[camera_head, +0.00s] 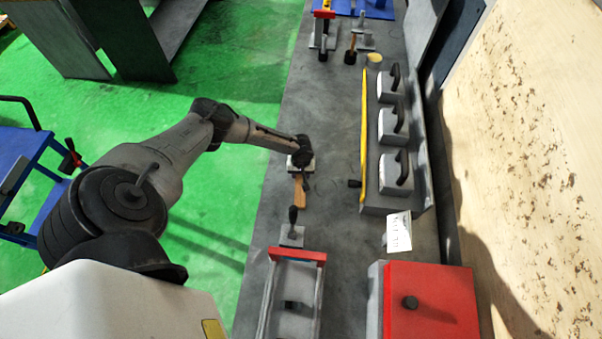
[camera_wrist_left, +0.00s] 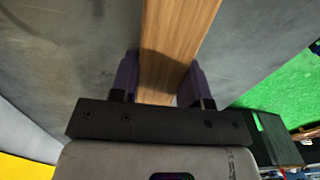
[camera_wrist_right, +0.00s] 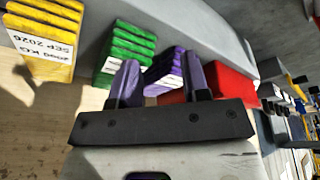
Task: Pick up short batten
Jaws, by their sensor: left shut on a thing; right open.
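The short batten (camera_head: 300,192) is a brown wooden strip on the grey bench, below my left gripper in the head view. My left gripper (camera_head: 303,175) is over its upper end. In the left wrist view the batten (camera_wrist_left: 172,45) runs between the two purple fingers of the left gripper (camera_wrist_left: 160,85), which is shut on it. I cannot tell whether the batten is clear of the bench. My right gripper (camera_wrist_right: 160,82) shows only in its own wrist view, open, with nothing between its fingers.
The grey bench (camera_head: 335,215) also bears a red-ended frame (camera_head: 297,256), a red box (camera_head: 432,300), a yellow bar (camera_head: 363,130) and a rack of handled blocks (camera_head: 394,168). The right wrist view shows yellow (camera_wrist_right: 45,35), green (camera_wrist_right: 125,50) and purple (camera_wrist_right: 165,70) stacks beyond the fingers.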

